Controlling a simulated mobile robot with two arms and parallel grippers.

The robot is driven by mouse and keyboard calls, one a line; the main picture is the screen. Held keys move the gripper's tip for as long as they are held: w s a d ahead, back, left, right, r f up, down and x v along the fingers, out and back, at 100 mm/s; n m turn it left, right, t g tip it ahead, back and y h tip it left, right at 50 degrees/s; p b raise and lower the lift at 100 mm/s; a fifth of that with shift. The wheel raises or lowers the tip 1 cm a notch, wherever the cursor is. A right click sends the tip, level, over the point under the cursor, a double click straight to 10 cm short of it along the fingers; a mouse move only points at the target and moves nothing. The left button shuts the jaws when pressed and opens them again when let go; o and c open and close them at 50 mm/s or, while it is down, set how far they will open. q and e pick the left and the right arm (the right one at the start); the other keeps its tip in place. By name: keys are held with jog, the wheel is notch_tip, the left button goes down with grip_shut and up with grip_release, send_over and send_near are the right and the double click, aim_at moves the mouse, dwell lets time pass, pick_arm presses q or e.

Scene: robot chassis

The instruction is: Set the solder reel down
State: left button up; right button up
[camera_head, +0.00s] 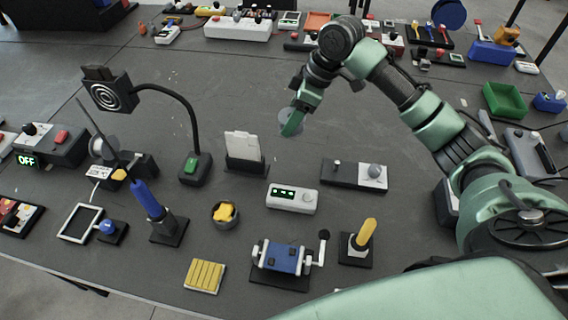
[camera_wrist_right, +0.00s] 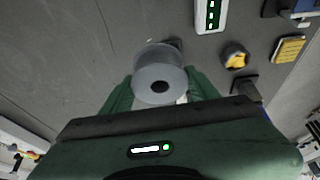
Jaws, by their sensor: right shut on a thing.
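The solder reel (camera_wrist_right: 160,75) is a grey spool with a dark centre hole. It sits between the two green fingers of my right gripper (camera_wrist_right: 160,92) in the right wrist view. My right gripper (camera_head: 292,122) is shut on it over the middle of the table in the head view. There the reel (camera_head: 291,117) shows only in part, as a pale disc behind the green fingers. I cannot tell how high it is above the table. My left gripper is not in view.
Bare grey tabletop (camera_head: 235,85) surrounds the gripper. Nearby stand a white card in a dark holder (camera_head: 244,148), a lamp with a curved neck (camera_head: 193,165), a white box with a green display (camera_head: 292,197) and a dark block with a knob (camera_head: 354,174). A green tray (camera_head: 505,101) is at right.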

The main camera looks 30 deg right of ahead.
notch_tip(320, 180, down, 11)
jog(key=shift+f+p, duration=0.15)
jog(key=shift+p, duration=0.15)
jog(key=shift+f, duration=0.55)
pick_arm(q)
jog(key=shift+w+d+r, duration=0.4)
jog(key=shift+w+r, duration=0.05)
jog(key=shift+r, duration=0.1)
pick_arm(e)
jog(key=shift+f, duration=1.75)
jog(key=shift+f, duration=0.1)
jog(key=o, duration=1.4)
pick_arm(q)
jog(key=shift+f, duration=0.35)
pick_arm(e)
jog(key=v, duration=1.2)
